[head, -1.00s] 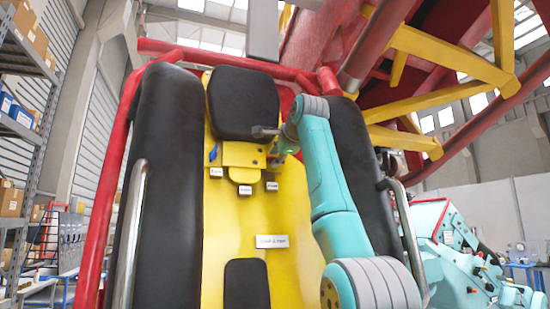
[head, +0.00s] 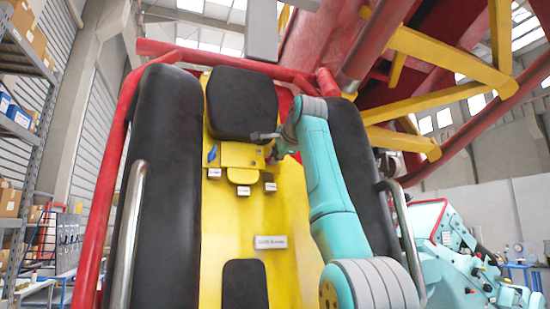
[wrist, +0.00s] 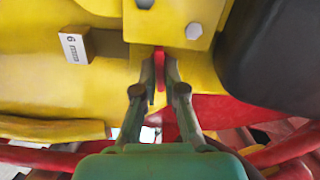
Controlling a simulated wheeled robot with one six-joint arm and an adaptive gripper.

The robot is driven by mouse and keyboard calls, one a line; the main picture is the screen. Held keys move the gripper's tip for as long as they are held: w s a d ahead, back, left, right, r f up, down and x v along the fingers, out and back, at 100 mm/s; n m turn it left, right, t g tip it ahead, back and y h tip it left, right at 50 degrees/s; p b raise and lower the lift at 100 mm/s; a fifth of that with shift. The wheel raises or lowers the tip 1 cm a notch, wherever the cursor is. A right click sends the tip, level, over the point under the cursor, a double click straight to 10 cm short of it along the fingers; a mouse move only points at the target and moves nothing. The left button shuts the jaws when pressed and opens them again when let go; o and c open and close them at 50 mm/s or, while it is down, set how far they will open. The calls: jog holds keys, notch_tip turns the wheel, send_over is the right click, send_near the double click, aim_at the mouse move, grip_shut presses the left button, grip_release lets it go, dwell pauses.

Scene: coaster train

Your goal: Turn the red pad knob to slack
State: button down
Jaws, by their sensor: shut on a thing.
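The red pad knob (wrist: 159,62) shows in the wrist view as a narrow red strip standing upright in the picture between my fingertips. It sits against a yellow panel (wrist: 100,60). My gripper (wrist: 160,78) is shut on it, with one dark finger on each side. In the head view my gripper (head: 277,153) is at the right end of the yellow bracket (head: 238,155) under the black headrest pad (head: 241,104). There the red knob is hidden by my gripper and wrist.
A blue knob (head: 212,153) is at the bracket's left end. Several small white tags hang below, one of them (head: 270,187) under my gripper. A tag marked 6 (wrist: 74,48) is left in the wrist view. The black side pad (head: 348,150) stands close behind my arm.

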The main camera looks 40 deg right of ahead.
jog(key=n, duration=1.1)
jog(key=shift+f+n, duration=0.1)
jog(key=shift+n, duration=0.3)
dwell(0.3)
jog(key=c, duration=1.3)
grip_release()
jog(key=shift+o, duration=0.2)
jog(key=v, duration=1.2)
